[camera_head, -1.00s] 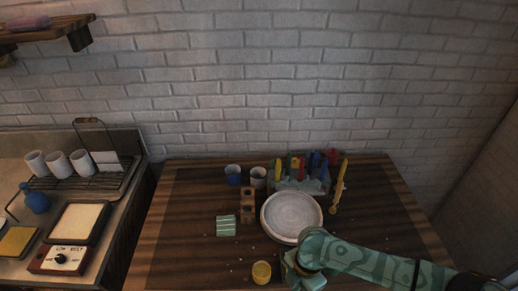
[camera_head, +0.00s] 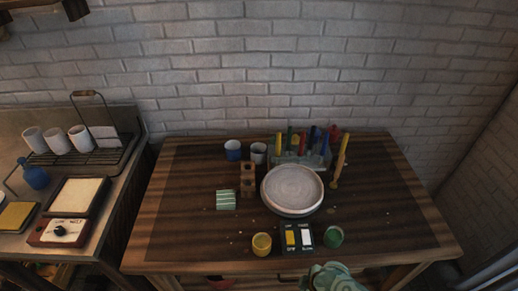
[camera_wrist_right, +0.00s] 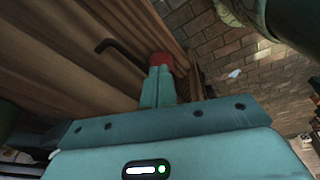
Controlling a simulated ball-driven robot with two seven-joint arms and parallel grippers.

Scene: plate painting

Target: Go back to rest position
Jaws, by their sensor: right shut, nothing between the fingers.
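My right gripper (camera_wrist_right: 158,88) shows in the right wrist view. Its two teal fingers are together with nothing between them. It is beside the table's wooden front, near a dark bar-shaped handle (camera_wrist_right: 118,55); a red object (camera_wrist_right: 160,60) lies just beyond the fingertips. In the head view only a patterned green part of my right arm shows at the bottom edge, in front of the table (camera_head: 190,255). My left gripper is in neither view. A pale round plate (camera_head: 292,186) sits on its stand at the middle of the table.
A side counter (camera_head: 120,125) is at left. The table's right side is clear.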

